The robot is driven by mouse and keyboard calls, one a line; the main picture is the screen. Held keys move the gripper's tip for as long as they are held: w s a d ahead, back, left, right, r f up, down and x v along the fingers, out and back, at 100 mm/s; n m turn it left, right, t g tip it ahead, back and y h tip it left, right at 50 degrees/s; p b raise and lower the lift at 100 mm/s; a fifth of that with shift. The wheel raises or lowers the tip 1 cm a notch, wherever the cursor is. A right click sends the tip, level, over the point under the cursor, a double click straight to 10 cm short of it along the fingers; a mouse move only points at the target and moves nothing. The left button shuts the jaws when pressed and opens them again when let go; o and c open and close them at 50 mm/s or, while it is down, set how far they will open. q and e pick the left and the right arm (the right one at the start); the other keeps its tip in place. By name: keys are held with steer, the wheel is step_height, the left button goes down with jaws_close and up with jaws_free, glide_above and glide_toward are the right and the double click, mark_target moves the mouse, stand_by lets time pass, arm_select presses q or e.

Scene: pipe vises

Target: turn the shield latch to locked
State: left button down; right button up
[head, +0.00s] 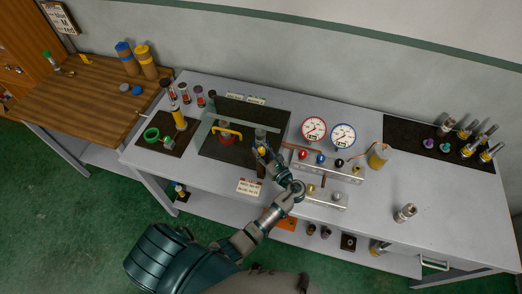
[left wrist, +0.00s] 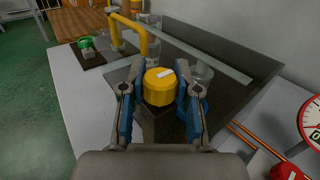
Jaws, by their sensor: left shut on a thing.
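The latch knob (left wrist: 159,87) is a short yellow cylinder with a white mark on its top, sitting on a dark post (left wrist: 162,125). In the left wrist view it stands between the blue-padded fingers of my left gripper (left wrist: 160,78), which is shut on it. In the head view my left gripper (head: 262,152) is at the right front of the dark vise plate (head: 212,148) and mostly hides the knob. A see-through shield (left wrist: 205,42) with a grey edge rises behind the knob. I cannot tell the latch setting. My right gripper is not in view.
Two round gauges (head: 313,129) and a valve manifold (head: 325,164) are close on the right. A small sign (head: 249,186) lies in front. The table's right front is mostly clear.

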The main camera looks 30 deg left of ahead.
arm_select(q)
steer(key=shift+d+r, duration=0.1)
steer(key=c, duration=0.8)
jaws_free()
steer(key=shift+d, duration=0.15)
steer(key=v, duration=1.2)
steer(key=shift+d, duration=0.1)
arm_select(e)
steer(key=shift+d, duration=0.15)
